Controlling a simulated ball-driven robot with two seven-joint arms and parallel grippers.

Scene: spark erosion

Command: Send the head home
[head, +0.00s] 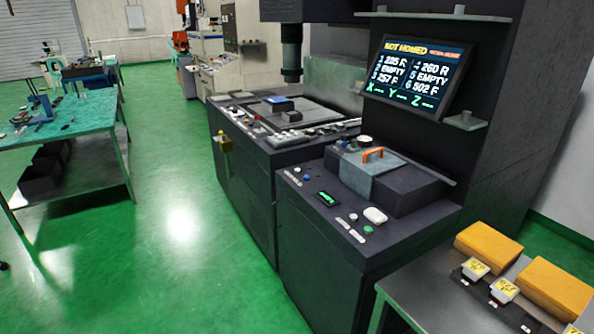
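The spark erosion machine's dark head (291,52) hangs over its work table (290,112). The screen (417,77) on the machine reads "NOT HOMED", with numbered entries, some of them "EMPTY", and dashes after X, Y and Z. The control panel (335,240) in front carries a small green-lit display (326,198), a green button (369,230), a white rounded piece (375,215), a blue button (307,177) and several pale labels. Their lettering is too small to read. Neither of my grippers is in view.
A grey box with an orange handle (373,154) sits behind the panel. A side table (412,294) at the lower right holds yellow blocks (489,242) and small labelled pieces. A green-topped workbench (75,125) stands at the left. The green floor (180,240) between is clear.

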